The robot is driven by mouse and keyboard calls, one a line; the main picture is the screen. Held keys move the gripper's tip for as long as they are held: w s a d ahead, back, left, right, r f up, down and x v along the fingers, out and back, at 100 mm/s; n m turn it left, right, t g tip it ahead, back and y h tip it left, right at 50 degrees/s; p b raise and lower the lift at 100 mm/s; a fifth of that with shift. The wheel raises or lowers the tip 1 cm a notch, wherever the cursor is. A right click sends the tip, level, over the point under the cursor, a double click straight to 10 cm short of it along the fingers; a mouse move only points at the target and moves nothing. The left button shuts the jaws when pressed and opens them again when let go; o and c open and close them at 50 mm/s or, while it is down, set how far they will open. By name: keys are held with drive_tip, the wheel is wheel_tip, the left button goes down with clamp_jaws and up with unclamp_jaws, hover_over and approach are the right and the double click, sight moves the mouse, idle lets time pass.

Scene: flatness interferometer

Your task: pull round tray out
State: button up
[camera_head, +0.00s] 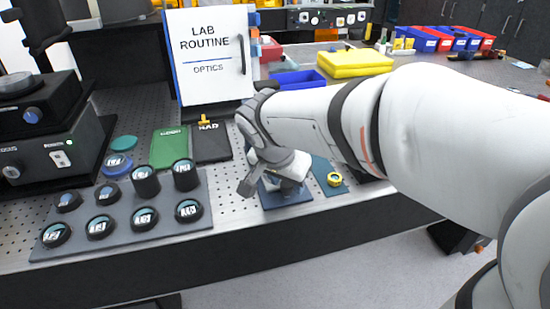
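My arm reaches in from the right across the bench. My gripper (272,188) points down over a blue square pad (290,201) near the bench's front edge. The wrist hides most of the fingers, so I cannot see whether they are open or hold anything. A black instrument (45,145) with knobs stands at the left, far from my gripper. A round grey part (16,85) sits on its top; I cannot tell if this is the round tray. No other clear round tray shows.
A grey rack (170,225) holds several round dark optics left of my gripper. Behind stand a white "LAB ROUTINE" board (210,85), a blue tray (298,79) and a yellow case (355,64). Perforated bench shows between.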

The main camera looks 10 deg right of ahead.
drive_tip(key=shift+o, duration=0.4)
drive_tip(key=v, duration=0.7)
drive_tip(key=shift+r+p, duration=0.35)
drive_tip(key=shift+p, duration=0.1)
drive_tip(key=shift+s, duration=0.1)
drive_tip(key=s+d+f+n+g+y+p, duration=0.1)
drive_tip(key=s+d+f+n+y+p, duration=0.1)
drive_tip(key=s+d+n+p, duration=0.5)
drive_tip(key=shift+s+d+y+p, duration=0.4)
drive_tip(key=shift+s+d+p, duration=0.2)
drive_tip(key=shift+s, duration=0.45)
idle(0.8)
